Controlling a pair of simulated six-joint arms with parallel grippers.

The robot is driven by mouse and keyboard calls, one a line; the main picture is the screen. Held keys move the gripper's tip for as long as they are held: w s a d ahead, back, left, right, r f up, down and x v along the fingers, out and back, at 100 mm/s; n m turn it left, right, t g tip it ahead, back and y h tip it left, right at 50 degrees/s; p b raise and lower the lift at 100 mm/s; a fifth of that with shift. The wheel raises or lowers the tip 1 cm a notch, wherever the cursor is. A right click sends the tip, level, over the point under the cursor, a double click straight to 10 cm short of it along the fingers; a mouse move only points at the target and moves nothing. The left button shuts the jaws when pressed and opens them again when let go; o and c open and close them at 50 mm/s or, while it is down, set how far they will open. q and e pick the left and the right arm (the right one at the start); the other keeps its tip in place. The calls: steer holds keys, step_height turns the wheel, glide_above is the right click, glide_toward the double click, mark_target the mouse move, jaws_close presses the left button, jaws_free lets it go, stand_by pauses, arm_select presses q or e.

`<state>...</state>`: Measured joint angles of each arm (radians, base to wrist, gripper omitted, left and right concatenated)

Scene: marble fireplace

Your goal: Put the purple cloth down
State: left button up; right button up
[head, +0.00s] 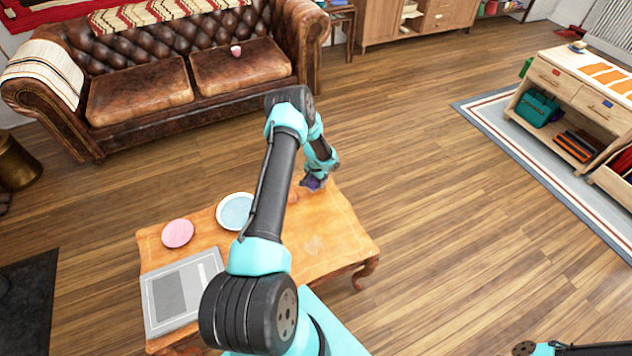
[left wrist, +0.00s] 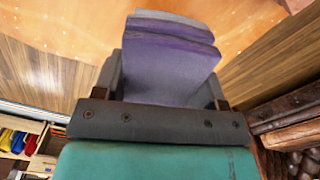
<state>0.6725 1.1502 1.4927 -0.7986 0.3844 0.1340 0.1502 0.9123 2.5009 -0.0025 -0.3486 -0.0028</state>
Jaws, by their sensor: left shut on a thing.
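The purple cloth (left wrist: 170,62) is folded and held between the fingers of my left gripper (head: 319,177), which is shut on it. In the head view the cloth (head: 313,184) is a small dark purple patch at the far right corner of the wooden coffee table (head: 330,215), partly hidden by the gripper. In the left wrist view the table top (left wrist: 245,25) lies beyond the cloth. I cannot tell whether the cloth touches it. My right gripper is out of view.
On the table are a pink plate (head: 178,233), a blue-and-white plate (head: 234,211) partly behind my left arm, and a grey flat item (head: 182,291). The table's right front is clear. A leather sofa (head: 140,90) stands behind, and a wooden shelf unit (head: 560,85) at right.

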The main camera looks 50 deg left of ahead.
arm_select(q)
steer(key=shift+w+a+f, duration=0.1)
steer(key=shift+w+a, duration=0.45)
steer(key=shift+a, duration=0.15)
steer(key=shift+w, duration=0.1)
steer(key=shift+w+a, duration=0.15)
steer(key=shift+a, duration=0.05)
steer(key=shift+f, duration=1.8)
steer(key=shift+f, duration=0.1)
steer(key=o, duration=1.2)
